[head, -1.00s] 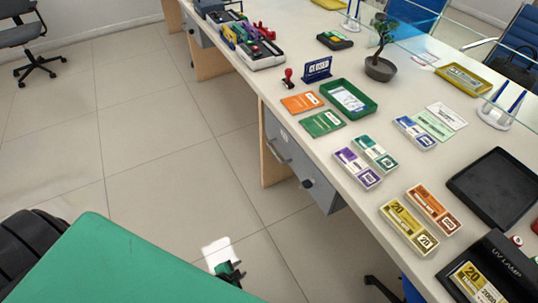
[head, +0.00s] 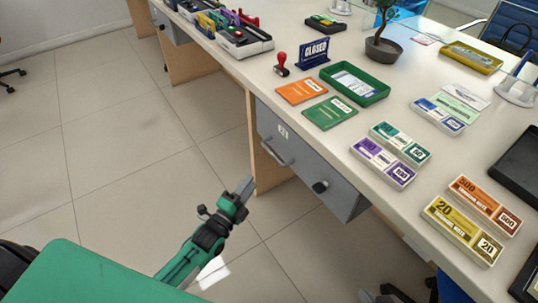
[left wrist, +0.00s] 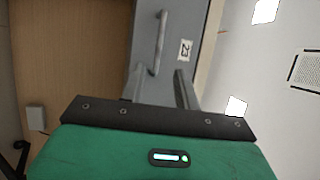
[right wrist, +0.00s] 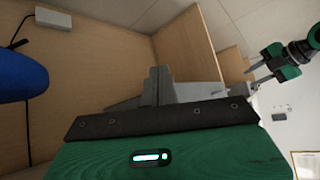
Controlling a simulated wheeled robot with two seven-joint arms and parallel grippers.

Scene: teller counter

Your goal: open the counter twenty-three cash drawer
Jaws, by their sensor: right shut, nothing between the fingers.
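The grey cash drawer (head: 300,160) hangs under the counter and looks shut. Its front has a "23" label (head: 283,132), a bar handle (head: 276,151) and a dark round knob (head: 320,187). My left gripper (head: 246,186) is open and empty, low and to the left of the handle, apart from it. In the left wrist view the handle (left wrist: 160,43) and label (left wrist: 185,50) lie beyond the parted fingers (left wrist: 162,85). My right gripper (right wrist: 158,82) is shut and empty in the right wrist view, outside the head view. The left gripper (right wrist: 262,66) shows there too.
The countertop (head: 235,67) above the drawer carries orange (head: 301,91) and green (head: 330,112) booklets, a green tray (head: 355,97) and several banknote packs. A wooden panel (head: 250,142) stands left of the drawer. The floor (head: 120,180) in front is clear.

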